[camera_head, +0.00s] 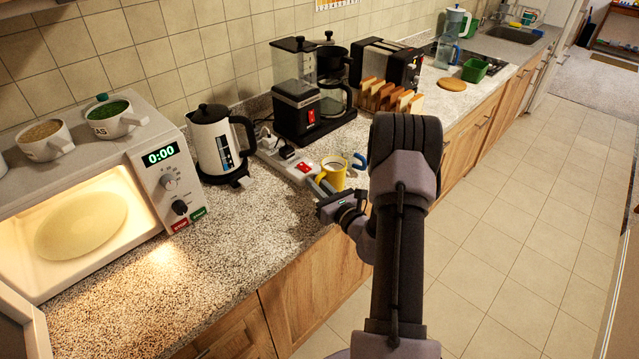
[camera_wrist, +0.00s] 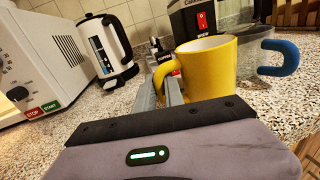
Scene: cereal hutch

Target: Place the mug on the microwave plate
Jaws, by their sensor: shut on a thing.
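The yellow mug (camera_head: 333,174) stands upright near the counter's front edge; it also shows large in the wrist view (camera_wrist: 212,68). My gripper (camera_head: 319,187) is shut on the mug's yellow handle, with its fingers (camera_wrist: 162,88) on either side of it. I cannot tell whether the mug's base touches the counter. The microwave (camera_head: 150,150) stands at the left with its door open. Its pale round plate (camera_head: 80,226) lies in the lit interior and looks empty. The microwave is partly visible in the wrist view (camera_wrist: 35,60), without its plate.
A clear vessel with a blue handle (camera_wrist: 282,58) is close beside the mug. A kettle (camera_head: 213,140), a power strip (camera_head: 285,163) and a coffee maker (camera_head: 300,90) stand behind. The open microwave door (camera_head: 22,325) sticks out at lower left. The counter before the kettle (camera_head: 235,225) is clear.

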